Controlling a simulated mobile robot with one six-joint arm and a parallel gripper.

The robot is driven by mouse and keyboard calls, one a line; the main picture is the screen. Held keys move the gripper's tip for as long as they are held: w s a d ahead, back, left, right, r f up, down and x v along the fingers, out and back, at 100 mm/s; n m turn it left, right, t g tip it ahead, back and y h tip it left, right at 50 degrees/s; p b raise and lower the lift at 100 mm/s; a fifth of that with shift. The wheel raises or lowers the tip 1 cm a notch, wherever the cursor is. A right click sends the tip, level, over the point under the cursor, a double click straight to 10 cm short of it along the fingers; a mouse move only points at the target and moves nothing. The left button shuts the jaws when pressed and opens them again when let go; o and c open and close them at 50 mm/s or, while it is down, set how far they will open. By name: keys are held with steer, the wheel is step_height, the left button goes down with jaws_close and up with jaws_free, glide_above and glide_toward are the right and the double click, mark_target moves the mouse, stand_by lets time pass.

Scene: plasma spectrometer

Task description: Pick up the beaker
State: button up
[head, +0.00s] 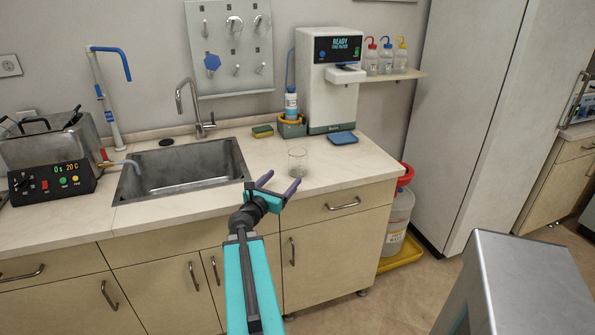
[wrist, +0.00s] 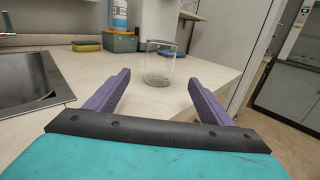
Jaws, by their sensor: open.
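The beaker (head: 297,161) is a small clear glass cup standing upright on the counter (head: 338,168), right of the sink and in front of the white water machine. It also shows in the wrist view (wrist: 158,66), ahead of my gripper and between the lines of its two fingers. My gripper (head: 279,184) is open, with purple fingers spread apart and nothing between them. It is at the counter's front edge, short of the beaker and not touching it. In the wrist view my gripper (wrist: 156,88) shows both fingers clearly.
A steel sink (head: 180,173) with a tap lies to the left. Behind the beaker are a yellow-green sponge (head: 262,131), a white water machine (head: 330,85) and a blue pad (head: 342,138). The counter around the beaker is clear; its right edge is close.

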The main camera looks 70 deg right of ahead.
mark_target(294, 167)
steer(key=shift+d+f+b, duration=0.15)
steer(key=shift+d+b, duration=0.3)
steer(key=shift+b, duration=0.35)
steer(key=shift+d, duration=0.25)
steer(key=shift+s+d+p, duration=0.2)
steer(key=shift+d+p, duration=0.05)
steer(key=shift+d, duration=1.05)
steer(key=shift+s+d+p, duration=0.15)
steer(key=shift+d+p, duration=0.1)
steer(key=shift+d, duration=1)
steer(key=shift+d+r, duration=0.15)
steer(key=shift+r, duration=0.05)
steer(key=shift+s+d+p, duration=0.15)
steer(key=shift+d+p, duration=0.1)
steer(key=shift+d, duration=1.1)
steer(key=shift+s+d+p, duration=0.1)
steer(key=shift+d+p, duration=0.1)
steer(key=shift+d, duration=1.1)
steer(key=c, duration=1.2)
